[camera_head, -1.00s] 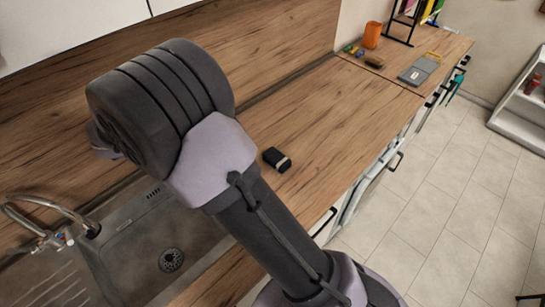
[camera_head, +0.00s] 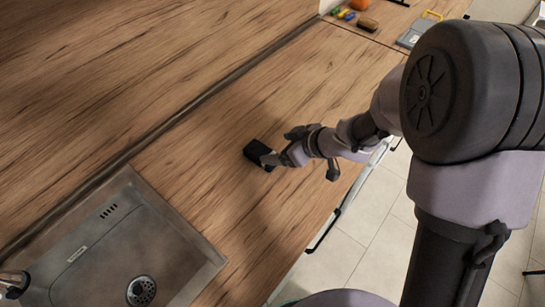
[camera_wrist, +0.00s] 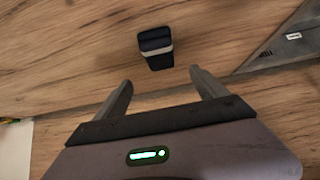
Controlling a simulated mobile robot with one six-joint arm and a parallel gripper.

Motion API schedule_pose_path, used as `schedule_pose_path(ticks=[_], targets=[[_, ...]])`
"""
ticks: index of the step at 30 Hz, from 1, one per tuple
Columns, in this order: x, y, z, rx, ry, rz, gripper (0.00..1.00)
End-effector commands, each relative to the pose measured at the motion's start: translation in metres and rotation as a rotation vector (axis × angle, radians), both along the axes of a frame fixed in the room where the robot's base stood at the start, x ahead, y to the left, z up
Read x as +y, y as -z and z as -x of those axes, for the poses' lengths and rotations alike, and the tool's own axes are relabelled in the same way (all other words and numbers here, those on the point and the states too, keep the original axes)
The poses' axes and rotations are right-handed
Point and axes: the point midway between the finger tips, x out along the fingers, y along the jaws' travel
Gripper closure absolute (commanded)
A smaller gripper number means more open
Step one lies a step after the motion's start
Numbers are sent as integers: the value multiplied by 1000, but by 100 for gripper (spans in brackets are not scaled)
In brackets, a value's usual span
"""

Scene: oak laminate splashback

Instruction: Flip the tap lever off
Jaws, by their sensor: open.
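The tap (camera_head: 13,284) shows only in part at the lower left edge of the head view, beside the sink; I cannot make out its lever or the lever's position. It is not visible in the wrist view. My gripper (camera_head: 276,158) is well to the right of the tap, over the worktop by a small black block with a pale band (camera_head: 258,152). In the wrist view my gripper (camera_wrist: 161,79) is open, with nothing between its fingers. The block (camera_wrist: 155,46) lies just beyond the fingertips.
The steel sink (camera_head: 112,240) is at the lower left of the head view, and its corner (camera_wrist: 285,45) shows at right in the wrist view. The wooden worktop (camera_head: 210,185) is clear between sink and block. A grey case (camera_head: 415,35) stands at the far end.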

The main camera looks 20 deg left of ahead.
Motion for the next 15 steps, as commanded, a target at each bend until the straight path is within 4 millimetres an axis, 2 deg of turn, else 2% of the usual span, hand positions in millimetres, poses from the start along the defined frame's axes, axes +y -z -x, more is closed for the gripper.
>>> schedule_pose_path(ticks=[1,3,6,11,15], targets=[[11,19,-2,0,-3,1,18],[23,31,-6,-1,-2,0,18],[35,41,-10,-2,-2,2,18],[44,50,-12,-3,0,1,18],[56,76,-12,-3,-1,1,18]])
